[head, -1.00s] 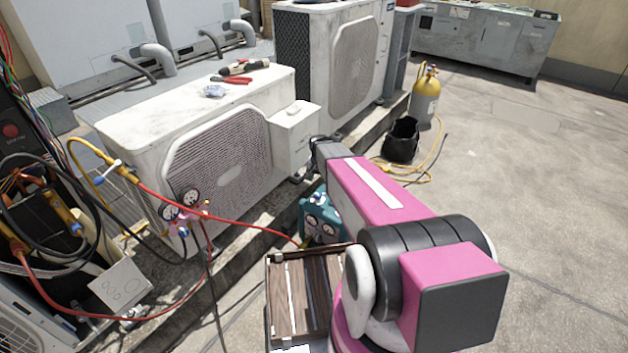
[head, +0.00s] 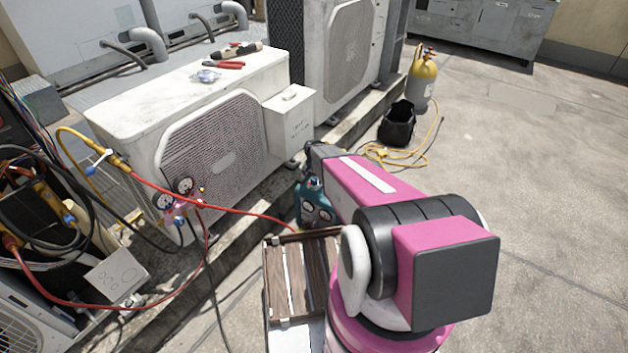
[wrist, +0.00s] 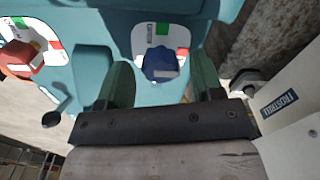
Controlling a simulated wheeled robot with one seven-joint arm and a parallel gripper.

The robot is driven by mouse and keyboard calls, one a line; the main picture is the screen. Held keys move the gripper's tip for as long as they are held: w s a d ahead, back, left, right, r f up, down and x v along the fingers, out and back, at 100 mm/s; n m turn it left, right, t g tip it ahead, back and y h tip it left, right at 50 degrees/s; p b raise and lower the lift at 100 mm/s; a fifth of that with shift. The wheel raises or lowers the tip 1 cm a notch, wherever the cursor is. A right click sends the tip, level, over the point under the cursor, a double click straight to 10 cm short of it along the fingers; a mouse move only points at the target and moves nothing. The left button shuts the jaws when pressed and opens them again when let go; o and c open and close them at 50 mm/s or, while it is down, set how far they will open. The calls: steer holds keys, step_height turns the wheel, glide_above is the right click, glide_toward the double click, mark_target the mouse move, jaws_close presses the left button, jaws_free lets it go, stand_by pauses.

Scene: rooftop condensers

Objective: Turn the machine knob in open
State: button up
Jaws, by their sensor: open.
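The teal machine (head: 316,209) stands on the ground beyond my arm, partly hidden by it. In the wrist view the machine's panel (wrist: 92,20) fills the top. It carries a blue knob (wrist: 162,65) on a white dial with a green mark, and a red knob (wrist: 18,58) on another dial at the left. My gripper (wrist: 163,84) is open, one dark green finger on each side of the blue knob. I cannot tell whether the fingers touch it. In the head view the gripper is hidden behind my arm.
A white condenser unit (head: 120,108) with tools on top stands at left. Gauges (head: 175,194) with a red hose (head: 240,210) hang before it. A slatted crate (head: 275,242) is near my base. Open floor lies right.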

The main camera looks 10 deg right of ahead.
steer(key=shift+f, duration=0.1)
steer(key=c, duration=0.9)
